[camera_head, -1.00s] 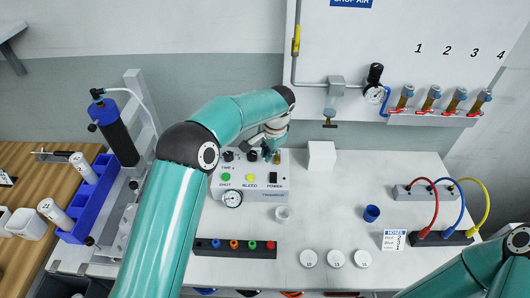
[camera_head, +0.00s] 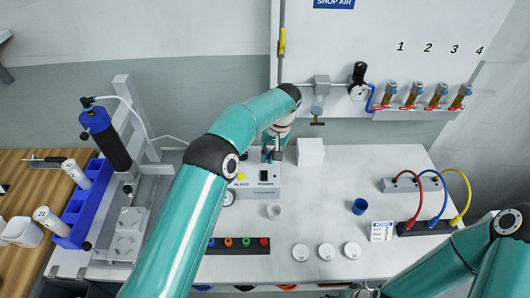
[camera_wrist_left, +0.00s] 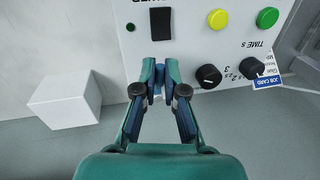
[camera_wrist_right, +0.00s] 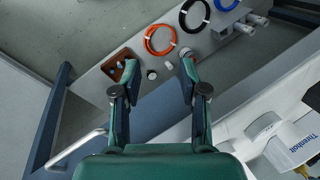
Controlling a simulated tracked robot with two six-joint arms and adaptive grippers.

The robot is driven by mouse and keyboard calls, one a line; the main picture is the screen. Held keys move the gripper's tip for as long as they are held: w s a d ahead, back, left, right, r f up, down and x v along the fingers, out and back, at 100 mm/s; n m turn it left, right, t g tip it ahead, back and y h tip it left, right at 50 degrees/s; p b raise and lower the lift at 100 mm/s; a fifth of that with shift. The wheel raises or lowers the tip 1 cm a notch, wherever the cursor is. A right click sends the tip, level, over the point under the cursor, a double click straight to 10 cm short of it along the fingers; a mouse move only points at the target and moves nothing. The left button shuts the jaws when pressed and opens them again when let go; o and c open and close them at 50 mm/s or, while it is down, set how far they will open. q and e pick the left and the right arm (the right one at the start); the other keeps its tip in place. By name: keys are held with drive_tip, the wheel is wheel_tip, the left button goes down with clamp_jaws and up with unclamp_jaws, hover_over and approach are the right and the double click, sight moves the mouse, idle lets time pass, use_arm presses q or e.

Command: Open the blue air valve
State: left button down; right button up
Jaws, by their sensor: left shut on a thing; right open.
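My left gripper (camera_head: 274,152) is at the rear edge of the white control box (camera_head: 262,192), low and pointing down. In the left wrist view its fingertips (camera_wrist_left: 158,72) are close together around a small blue part (camera_wrist_left: 157,87) just behind the black power switch (camera_wrist_left: 160,24). That part looks like the blue air valve, but the fingers hide most of it, and its handle angle cannot be told. My right gripper (camera_wrist_right: 158,78) is open and empty, away from the box in the right wrist view.
A white block (camera_head: 310,152) stands close right of my left gripper. Brass wall valves with red handles (camera_head: 410,98) and a regulator gauge (camera_head: 358,92) are behind. A blue cup (camera_head: 360,206) and white lids (camera_head: 326,251) stand on the bench.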

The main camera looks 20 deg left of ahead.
use_arm(q)
drive_tip(key=shift+w+d+r+n, duration=0.1)
drive_tip(key=shift+w+d+n, duration=0.05)
drive_tip(key=shift+n, duration=0.25)
drive_tip(key=c, duration=1.2)
unclamp_jaws()
drive_tip(key=shift+c, duration=0.2)
wheel_tip(320, 180, up, 7)
drive_tip(key=d, duration=0.1)
drive_tip(key=shift+w+d, duration=0.2)
